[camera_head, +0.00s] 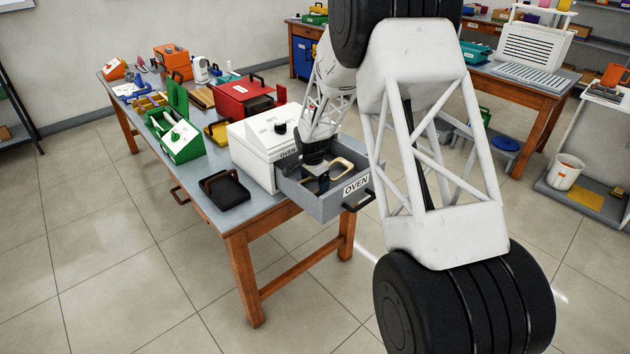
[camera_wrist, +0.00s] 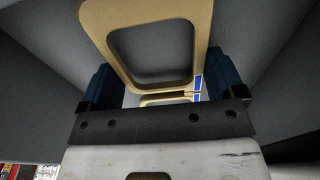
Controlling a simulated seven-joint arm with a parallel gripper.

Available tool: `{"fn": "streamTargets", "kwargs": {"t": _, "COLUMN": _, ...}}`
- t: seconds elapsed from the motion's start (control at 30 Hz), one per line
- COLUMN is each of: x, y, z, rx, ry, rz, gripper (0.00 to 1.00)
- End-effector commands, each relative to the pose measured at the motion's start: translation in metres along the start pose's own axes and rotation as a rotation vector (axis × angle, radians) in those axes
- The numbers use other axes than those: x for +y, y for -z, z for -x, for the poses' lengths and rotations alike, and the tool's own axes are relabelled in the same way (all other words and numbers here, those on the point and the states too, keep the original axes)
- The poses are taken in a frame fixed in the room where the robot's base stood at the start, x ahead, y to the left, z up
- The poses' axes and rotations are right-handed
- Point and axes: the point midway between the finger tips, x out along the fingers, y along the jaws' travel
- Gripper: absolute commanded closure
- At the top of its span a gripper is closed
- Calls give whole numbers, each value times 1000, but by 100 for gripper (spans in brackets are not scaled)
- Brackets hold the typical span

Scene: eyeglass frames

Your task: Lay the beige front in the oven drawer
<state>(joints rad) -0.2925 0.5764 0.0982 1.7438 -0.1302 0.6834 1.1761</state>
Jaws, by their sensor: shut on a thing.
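The beige front (camera_wrist: 153,90) is an eyeglass front with rounded lens openings; in the wrist view it lies between the blue finger pads of my gripper (camera_wrist: 160,93). My gripper is shut on it, and one lens rim reaches out past the fingers. In the head view, my gripper (camera_head: 318,178) is down inside the open oven drawer (camera_head: 330,204), and part of the beige front (camera_head: 343,164) shows at its right, within the drawer walls. The white oven (camera_head: 252,150) stands behind the drawer. I cannot tell whether the front touches the drawer floor.
A black tray (camera_head: 226,190) with a handle lies on the table (camera_head: 262,215), left of the oven. A red case (camera_head: 243,92) and a green box (camera_head: 178,140) stand farther back. The drawer juts out past the table's right edge.

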Motion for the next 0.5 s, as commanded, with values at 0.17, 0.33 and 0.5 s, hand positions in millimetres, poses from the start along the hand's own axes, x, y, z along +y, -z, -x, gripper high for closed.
{"fn": "streamTargets", "kwargs": {"t": 0.17, "x": 0, "y": 0, "z": -2, "rx": 0, "ry": 0, "rz": 0, "gripper": 36}}
{"fn": "streamTargets", "kwargs": {"t": 0.33, "x": 0, "y": 0, "z": -5, "rx": 0, "ry": 0, "rz": 0, "gripper": 36}}
{"fn": "streamTargets", "kwargs": {"t": 0.5, "x": 0, "y": -1, "z": -7, "rx": 0, "ry": 0, "rz": 0, "gripper": 36}}
